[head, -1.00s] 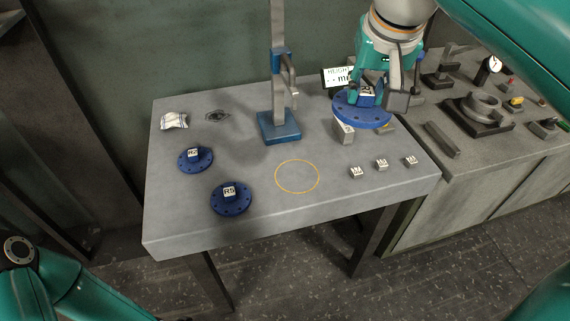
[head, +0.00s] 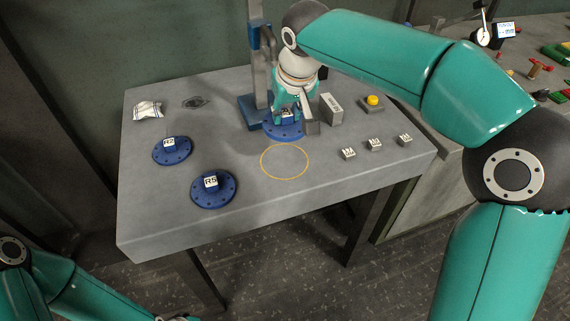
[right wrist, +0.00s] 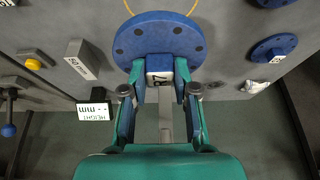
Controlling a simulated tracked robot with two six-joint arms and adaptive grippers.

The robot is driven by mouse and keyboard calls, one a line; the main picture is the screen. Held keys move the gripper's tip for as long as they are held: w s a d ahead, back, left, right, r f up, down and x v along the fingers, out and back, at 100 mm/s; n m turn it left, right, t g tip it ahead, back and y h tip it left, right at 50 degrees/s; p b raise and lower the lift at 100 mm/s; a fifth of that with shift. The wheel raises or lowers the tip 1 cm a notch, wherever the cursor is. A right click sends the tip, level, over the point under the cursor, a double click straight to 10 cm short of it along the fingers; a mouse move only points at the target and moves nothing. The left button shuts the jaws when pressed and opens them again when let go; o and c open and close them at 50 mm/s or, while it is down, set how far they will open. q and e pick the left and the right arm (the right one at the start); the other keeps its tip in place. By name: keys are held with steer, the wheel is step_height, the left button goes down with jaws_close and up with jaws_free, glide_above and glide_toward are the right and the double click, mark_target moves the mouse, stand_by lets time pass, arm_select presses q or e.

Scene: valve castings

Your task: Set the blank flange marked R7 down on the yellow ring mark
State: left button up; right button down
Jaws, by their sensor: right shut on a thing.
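My right gripper (head: 289,110) is shut on the boss of a round blue flange (head: 283,132). In the right wrist view the boss label reads R7, the flange (right wrist: 160,38) shows its bolt holes, and the gripper (right wrist: 160,82) has a finger on each side of the boss. The flange is just behind the yellow ring mark (head: 284,180) on the grey table; its height above the table is hard to tell. The ring lies bare in the head view, and the flange hides much of it in the wrist view. Only links of my left arm show.
A blue-based stand (head: 252,112) is close left of the flange, a grey block (head: 332,108) close right. Flanges R2 (head: 172,150) and R5 (head: 213,188) lie left. Small blocks (head: 375,144), a yellow button (head: 372,100) and a cloth (head: 148,110) are on the table (head: 190,235).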

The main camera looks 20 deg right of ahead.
mark_target(290, 133)
steer(key=f, duration=0.5)
steer(key=f+b, duration=0.1)
steer(key=f, duration=0.4)
steer(key=shift+w+a+f, duration=0.15)
steer(key=shift+w+f, duration=0.05)
steer(key=shift+f, duration=0.15)
steer(key=shift+f, duration=0.1)
steer(key=c, duration=0.9)
jaws_free()
steer(key=shift+s+f, duration=0.1)
steer(key=v, duration=1.2)
